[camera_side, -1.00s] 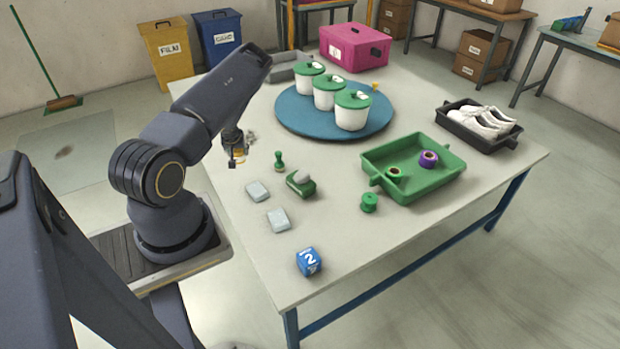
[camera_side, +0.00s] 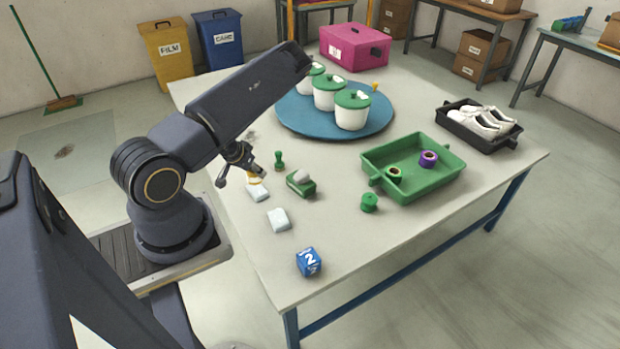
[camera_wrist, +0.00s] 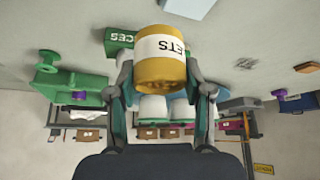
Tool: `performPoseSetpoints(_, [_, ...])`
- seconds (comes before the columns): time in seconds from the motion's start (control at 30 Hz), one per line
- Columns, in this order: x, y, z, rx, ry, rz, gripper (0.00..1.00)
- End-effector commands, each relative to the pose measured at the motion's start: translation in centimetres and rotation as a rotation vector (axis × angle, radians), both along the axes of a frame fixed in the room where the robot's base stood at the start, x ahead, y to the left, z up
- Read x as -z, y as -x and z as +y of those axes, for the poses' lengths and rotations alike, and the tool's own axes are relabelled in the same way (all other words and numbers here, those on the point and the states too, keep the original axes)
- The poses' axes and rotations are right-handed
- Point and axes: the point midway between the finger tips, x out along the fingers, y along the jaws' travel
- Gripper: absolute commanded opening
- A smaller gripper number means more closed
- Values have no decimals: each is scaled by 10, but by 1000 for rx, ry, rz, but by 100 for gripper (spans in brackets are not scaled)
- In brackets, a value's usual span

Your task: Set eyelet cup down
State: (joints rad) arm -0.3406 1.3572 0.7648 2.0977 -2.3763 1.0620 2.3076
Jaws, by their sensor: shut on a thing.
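The eyelet cup (camera_wrist: 162,62) is yellow with a white label that reads "ETS" in part, upside down in the wrist view. My gripper (camera_wrist: 160,88) is shut on it, one finger on each side.
A blue cube (camera_side: 308,262) is at the front. A green tray (camera_side: 413,187) and a blue round mat (camera_side: 290,121) with white pots lie farther off.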

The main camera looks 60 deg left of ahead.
Motion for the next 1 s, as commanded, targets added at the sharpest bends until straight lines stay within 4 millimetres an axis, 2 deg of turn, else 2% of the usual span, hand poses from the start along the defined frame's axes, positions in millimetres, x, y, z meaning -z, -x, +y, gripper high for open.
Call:
performPoseSetpoints(0.1, [-1,-28,-54,234,1,0,10])
performPoseSetpoints(0.23, [-4,-52,-126,507,2,0,10])
performPoseSetpoints(0.3, [-6,-60,-164,633,2,-1,10])
performPoseSetpoints(0.4, [-8,-65,-209,768,1,1,10])
performPoseSetpoints(0.5, [-8,-65,-243,848,0,1,10])
performPoseSetpoints(0.6, [-8,-68,-263,902,-2,-1,10])
performPoseSetpoints(0.77, [-2,-84,-272,936,-2,-4,10])
performPoseSetpoints(1.0, [25,-146,-264,936,-3,-4,10])
